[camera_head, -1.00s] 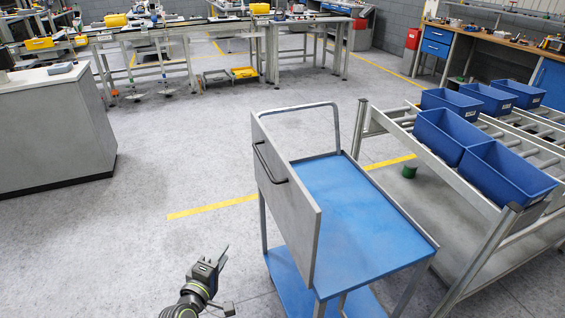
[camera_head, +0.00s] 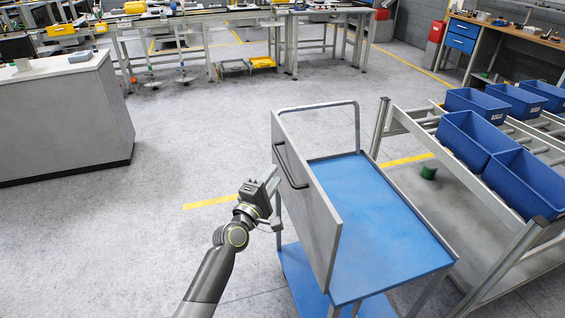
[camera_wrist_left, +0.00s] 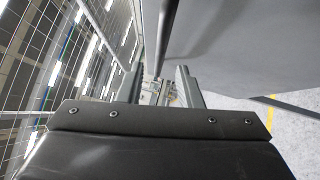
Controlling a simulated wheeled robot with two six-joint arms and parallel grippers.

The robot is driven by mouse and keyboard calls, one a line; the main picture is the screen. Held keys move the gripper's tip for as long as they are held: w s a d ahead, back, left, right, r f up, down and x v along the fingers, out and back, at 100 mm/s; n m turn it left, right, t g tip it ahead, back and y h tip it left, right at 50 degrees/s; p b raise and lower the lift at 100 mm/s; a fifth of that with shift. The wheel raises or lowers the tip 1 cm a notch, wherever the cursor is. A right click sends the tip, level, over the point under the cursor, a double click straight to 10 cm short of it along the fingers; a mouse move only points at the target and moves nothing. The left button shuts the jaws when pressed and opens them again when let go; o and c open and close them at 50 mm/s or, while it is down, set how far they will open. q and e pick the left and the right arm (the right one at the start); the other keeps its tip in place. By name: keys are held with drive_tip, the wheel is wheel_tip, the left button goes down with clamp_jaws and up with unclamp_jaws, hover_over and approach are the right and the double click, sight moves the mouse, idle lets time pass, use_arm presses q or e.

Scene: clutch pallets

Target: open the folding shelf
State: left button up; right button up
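The folding shelf (camera_head: 318,205) is a grey panel standing upright along the left side of a cart with a blue top (camera_head: 375,215). A dark bar handle (camera_head: 287,166) is on its outer face. My left gripper (camera_head: 270,182) is just left of the panel, close to the handle. In the left wrist view the fingers (camera_wrist_left: 160,88) are apart, and the handle (camera_wrist_left: 165,38) runs down into the gap between them. The panel (camera_wrist_left: 240,40) fills the right of that view. I cannot tell whether the fingers touch the handle. My right gripper is not in view.
A roller rack (camera_head: 445,200) with several blue bins (camera_head: 475,138) stands right of the cart. A grey cabinet (camera_head: 65,120) is at the left, and workbenches (camera_head: 200,22) line the back. The floor between cabinet and cart is clear.

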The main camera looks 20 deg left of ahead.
sight(282, 162)
use_arm(q)
drive_tip(key=x, duration=0.6)
drive_tip(key=shift+w, duration=0.1)
clamp_jaws()
drive_tip(key=shift+b, duration=0.3)
